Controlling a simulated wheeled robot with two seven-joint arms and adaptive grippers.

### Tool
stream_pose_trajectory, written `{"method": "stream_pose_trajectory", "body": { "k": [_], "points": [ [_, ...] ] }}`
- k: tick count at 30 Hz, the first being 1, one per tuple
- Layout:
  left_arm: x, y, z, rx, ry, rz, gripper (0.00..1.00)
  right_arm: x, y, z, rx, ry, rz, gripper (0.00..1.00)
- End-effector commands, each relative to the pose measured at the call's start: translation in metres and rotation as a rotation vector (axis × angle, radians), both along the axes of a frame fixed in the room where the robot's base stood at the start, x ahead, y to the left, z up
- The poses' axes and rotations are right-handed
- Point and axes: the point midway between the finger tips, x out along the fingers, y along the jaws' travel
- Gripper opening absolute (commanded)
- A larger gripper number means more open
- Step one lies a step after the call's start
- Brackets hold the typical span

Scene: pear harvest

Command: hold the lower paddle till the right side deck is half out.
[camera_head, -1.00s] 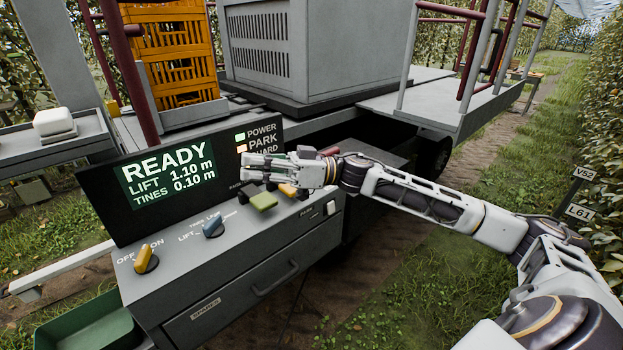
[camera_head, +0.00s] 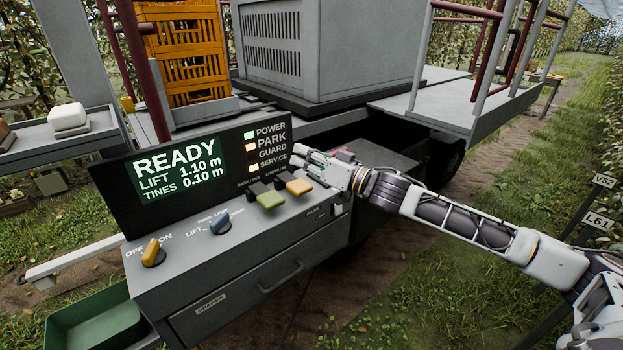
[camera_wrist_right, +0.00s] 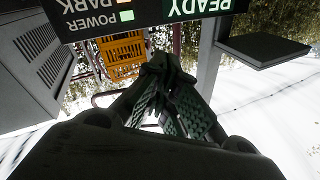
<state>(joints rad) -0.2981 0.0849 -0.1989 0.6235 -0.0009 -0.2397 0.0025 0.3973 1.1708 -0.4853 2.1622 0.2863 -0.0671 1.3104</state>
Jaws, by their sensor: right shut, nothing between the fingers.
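The right side deck (camera_head: 440,112), grey with railings, sticks out at the right. My left gripper is out of view.
The display (camera_head: 180,170) reads READY, lift 1.10 m, tines 0.10 m. A yellow knob (camera_head: 153,252) and a blue knob (camera_head: 220,222) stand left of the paddles. A green bin (camera_head: 90,325) is at lower left. Grass lies open at right, beside row signs (camera_head: 599,221).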

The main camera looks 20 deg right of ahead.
Motion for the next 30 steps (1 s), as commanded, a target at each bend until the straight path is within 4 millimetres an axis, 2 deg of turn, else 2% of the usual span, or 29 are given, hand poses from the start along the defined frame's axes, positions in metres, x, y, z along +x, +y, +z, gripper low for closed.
{"method": "stream_pose_trajectory", "body": {
  "k": [10,19,23,30],
  "points": [
    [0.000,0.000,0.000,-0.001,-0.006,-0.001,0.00,0.020,-0.027,-0.037,-0.142,0.112,-0.167,0.00],
    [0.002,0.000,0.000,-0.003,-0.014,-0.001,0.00,0.028,-0.056,-0.071,-0.361,0.170,-0.287,0.00],
    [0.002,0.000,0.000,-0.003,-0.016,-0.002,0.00,0.030,-0.063,-0.078,-0.448,0.160,-0.309,0.00],
    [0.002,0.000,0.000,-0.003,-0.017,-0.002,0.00,0.030,-0.064,-0.078,-0.502,0.127,-0.304,0.00]
  ]
}}
